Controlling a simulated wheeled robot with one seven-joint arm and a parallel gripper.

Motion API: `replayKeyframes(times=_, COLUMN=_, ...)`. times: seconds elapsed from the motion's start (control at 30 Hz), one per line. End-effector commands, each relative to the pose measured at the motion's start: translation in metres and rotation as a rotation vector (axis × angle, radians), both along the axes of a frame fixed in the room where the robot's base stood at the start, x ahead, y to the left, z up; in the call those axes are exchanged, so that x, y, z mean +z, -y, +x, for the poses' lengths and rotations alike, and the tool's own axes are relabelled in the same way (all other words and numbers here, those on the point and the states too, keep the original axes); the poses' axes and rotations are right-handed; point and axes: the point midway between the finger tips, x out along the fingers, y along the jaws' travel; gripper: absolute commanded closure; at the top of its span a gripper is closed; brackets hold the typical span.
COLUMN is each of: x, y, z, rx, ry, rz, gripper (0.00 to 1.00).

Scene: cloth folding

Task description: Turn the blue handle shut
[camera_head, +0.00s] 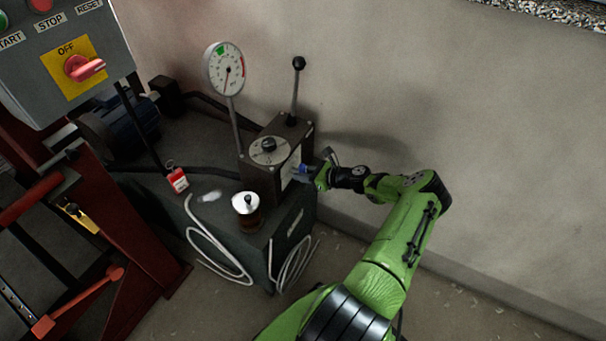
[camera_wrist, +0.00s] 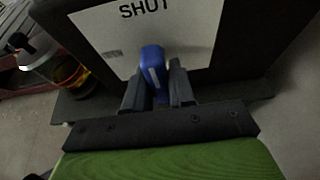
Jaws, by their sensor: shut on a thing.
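The blue handle (camera_wrist: 152,58) stands out from a white plate (camera_wrist: 105,38) marked "SHUT" on the side of a dark box. In the wrist view it sits below the word and appears roughly upright. My gripper (camera_wrist: 157,82) has one finger on each side of it and is shut on it. In the head view, the handle (camera_head: 301,169) is a small blue patch on the right side of the box (camera_head: 259,183), partly hidden by my gripper (camera_head: 308,174). The handle's pivot cannot be made out.
The box stands on a dark cabinet (camera_head: 300,215), with a round gauge (camera_head: 224,69), a black-knobbed lever (camera_head: 296,88) and an amber jar (camera_head: 247,214) close by. A red tag (camera_head: 178,180) and white hoses (camera_head: 214,252) are left and below.

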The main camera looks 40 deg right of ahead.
Motion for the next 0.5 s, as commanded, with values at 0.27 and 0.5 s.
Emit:
replayKeyframes(times=0.27, x=-0.0004, y=-0.0001, z=-0.0002, rx=-0.001, ry=-0.004, rz=0.011, gripper=1.00)
replayKeyframes(times=0.5, x=-0.0002, y=-0.0002, z=-0.0001, rx=0.000, ry=-0.004, rz=0.010, gripper=0.67)
